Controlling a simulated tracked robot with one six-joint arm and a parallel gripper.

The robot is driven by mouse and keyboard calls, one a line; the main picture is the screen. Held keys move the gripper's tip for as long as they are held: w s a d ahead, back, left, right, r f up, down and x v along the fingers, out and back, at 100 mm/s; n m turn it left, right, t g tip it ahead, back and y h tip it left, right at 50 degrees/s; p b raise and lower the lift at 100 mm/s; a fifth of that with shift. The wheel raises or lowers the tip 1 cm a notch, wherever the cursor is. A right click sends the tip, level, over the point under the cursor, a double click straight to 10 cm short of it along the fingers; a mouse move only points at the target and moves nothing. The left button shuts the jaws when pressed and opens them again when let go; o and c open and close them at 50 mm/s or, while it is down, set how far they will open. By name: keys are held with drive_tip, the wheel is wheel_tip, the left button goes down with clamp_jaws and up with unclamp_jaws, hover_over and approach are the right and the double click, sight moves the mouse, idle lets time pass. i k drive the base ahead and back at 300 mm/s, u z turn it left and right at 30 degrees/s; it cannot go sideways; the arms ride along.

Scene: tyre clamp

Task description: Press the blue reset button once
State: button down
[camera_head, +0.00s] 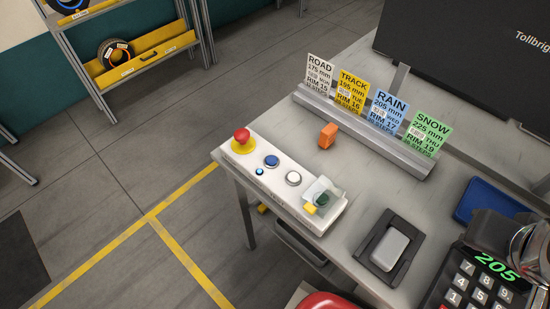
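The blue button (271,161) sits on a pale control panel (262,188) along the table's front left edge. It is round with a dark rim, and nothing covers it. A small lit light-blue lamp (260,172) is just in front of it. On its left is a red mushroom button (241,138) on a yellow base; on its right is a white button (293,178).
An orange block (328,135) and a card rack (366,130) stand behind the panel. A keypad (474,285) showing 205 and dark, shiny metal parts (496,228) fill the lower right.

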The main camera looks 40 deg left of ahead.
sight(270, 160)
drive_tip(key=z, duration=0.05)
drive_tip(key=k, duration=1.7)
drive_tip(key=u, duration=1.5)
drive_tip(key=i, duration=1.3)
drive_tip(key=u, duration=0.05)
